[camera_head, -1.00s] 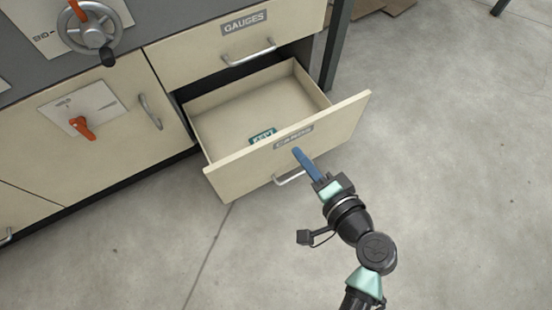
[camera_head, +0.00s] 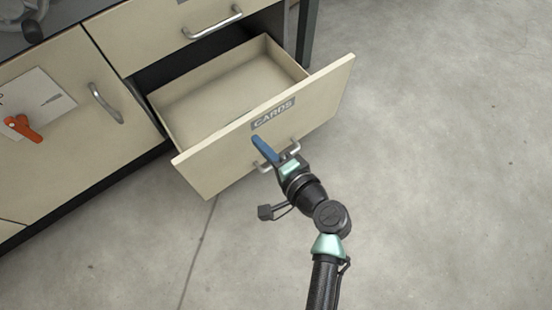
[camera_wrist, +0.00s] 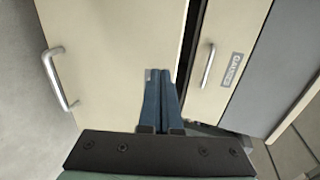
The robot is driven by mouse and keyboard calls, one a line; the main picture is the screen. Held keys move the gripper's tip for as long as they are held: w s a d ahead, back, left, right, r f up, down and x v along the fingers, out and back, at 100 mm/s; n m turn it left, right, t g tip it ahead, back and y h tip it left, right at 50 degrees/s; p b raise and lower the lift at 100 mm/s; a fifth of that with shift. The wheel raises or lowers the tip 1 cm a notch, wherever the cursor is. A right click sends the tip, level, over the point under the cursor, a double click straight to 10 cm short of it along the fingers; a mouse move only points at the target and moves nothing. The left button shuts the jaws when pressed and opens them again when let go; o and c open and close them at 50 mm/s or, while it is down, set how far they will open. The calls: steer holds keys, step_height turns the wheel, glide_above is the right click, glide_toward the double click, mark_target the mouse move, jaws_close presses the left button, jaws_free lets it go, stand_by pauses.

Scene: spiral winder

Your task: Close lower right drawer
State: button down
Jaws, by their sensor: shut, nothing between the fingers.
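The lower right drawer (camera_head: 320,95), labelled CARDS, is pulled well out of the cabinet in the head view. Its cream front has a metal bar handle (camera_head: 291,148). My gripper (camera_head: 257,142) is shut and empty, its blue fingers in front of the drawer face near the handle. In the wrist view the shut fingers (camera_wrist: 157,75) overlap the drawer front (camera_wrist: 112,45), with the handle (camera_wrist: 55,78) to their left. I cannot tell whether the fingertips touch the face. Much of the drawer's inside shows, but its near part is hidden behind the front.
Above is the GAUGES drawer, shut, with its handle (camera_head: 213,23) jutting out. A dark post (camera_head: 307,35) rises behind the drawer. The floor (camera_head: 440,190) to the right is clear.

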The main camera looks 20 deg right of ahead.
mark_target(244, 126)
steer(key=shift+w+a+r+b, duration=0.1)
steer(key=shift+w+a+b, duration=0.15)
steer(key=shift+w, duration=0.55)
steer(key=shift+w+a+b, duration=0.15)
steer(key=shift+w+a, duration=0.15)
steer(key=shift+w, duration=0.5)
